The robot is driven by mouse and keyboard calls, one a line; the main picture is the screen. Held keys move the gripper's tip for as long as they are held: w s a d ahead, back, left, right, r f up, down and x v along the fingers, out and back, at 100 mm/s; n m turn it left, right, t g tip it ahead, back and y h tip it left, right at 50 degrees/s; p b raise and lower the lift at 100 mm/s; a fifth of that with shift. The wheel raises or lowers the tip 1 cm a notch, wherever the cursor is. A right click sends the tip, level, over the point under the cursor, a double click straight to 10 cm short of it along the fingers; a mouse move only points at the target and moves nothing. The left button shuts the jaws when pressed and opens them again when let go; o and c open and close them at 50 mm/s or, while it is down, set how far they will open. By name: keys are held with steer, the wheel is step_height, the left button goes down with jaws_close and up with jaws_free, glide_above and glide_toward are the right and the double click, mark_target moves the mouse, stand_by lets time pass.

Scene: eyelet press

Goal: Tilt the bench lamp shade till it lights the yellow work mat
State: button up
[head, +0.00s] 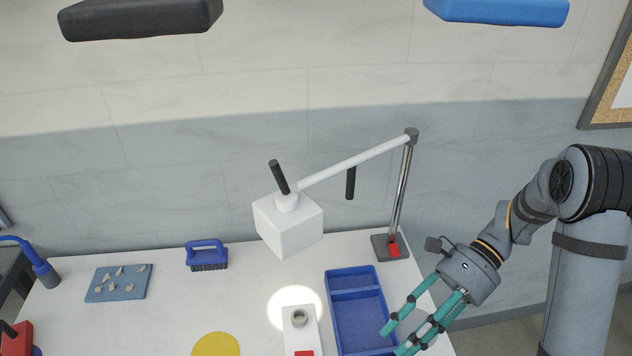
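The bench lamp has a white box-shaped shade (287,224) hanging from a white boom, with a black handle (278,177) rising from its top. A second black grip (351,182) hangs from the boom. My gripper (389,342) has teal fingers spread apart, over the right side of the blue tray, well right of and below the shade. It holds nothing that I can see.
The blue tray (342,294) sits right of the light spot. The lamp post (400,190) stands behind it on a dark base with a red part. A blue brush (206,254) and a blue pad with small pieces (100,292) lie at the left. The bench between brush and mat is clear.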

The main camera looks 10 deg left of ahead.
steer(key=w+a+r+m+t+y+p, duration=0.1)
steer(key=w+a+r+y+p, duration=0.1)
steer(key=w+a+r, duration=0.3)
steer(key=w+a+r+m+y+p, duration=0.1)
steer(key=w+a+r+y+p, duration=0.1)
steer(key=r, duration=0.4)
steer(key=m+t+y+p, duration=0.2)
steer(key=t+y+p, duration=0.2)
steer(key=y+p, duration=0.1)
glide_toward(283, 177)
steer(key=a, duration=0.1)
steer(key=a+p, duration=0.1)
steer(key=a, duration=0.1)
steer(key=s+a+p, duration=0.1)
steer(key=a, duration=0.2)
steer(key=a+r+p, duration=0.1)
steer(key=a, duration=0.2)
steer(key=shift+s+a, duration=0.2)
steer(key=shift+s, duration=0.1)
steer(key=shift+s+a+f+p, duration=0.1)
steer(key=shift+a+f+p, duration=0.15)
steer(key=shift+a, duration=0.4)
steer(key=shift+c, duration=0.3)
jaws_close()
